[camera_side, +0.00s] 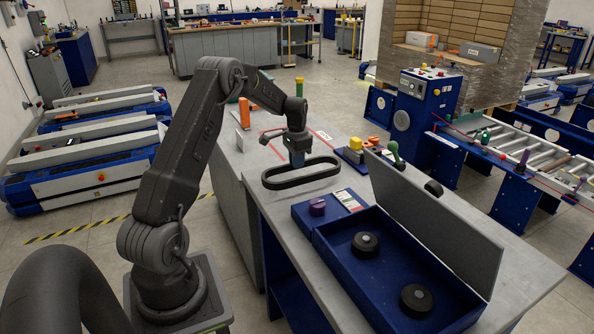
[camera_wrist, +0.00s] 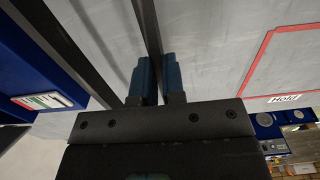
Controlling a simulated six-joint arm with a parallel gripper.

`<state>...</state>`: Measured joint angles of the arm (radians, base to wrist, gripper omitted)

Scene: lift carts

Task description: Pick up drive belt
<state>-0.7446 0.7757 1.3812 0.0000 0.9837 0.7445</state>
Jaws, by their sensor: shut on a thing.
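The drive belt (camera_side: 301,183) is a black oval loop over the grey bench top in the side view. My gripper (camera_side: 297,160) is at the belt's far side, pointing down. In the wrist view my gripper (camera_wrist: 156,72) has its two blue fingers close together on a dark strip of the belt (camera_wrist: 147,25). Another dark strip of the belt runs at the left of that view. The side view does not clearly show whether the belt touches the bench.
A blue tray (camera_side: 322,245) with two black round parts and a raised grey lid (camera_side: 435,222) stands at the front right. A purple knob (camera_side: 317,207) is beside it. A red-outlined area marked Hold (camera_wrist: 285,98) lies on the bench.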

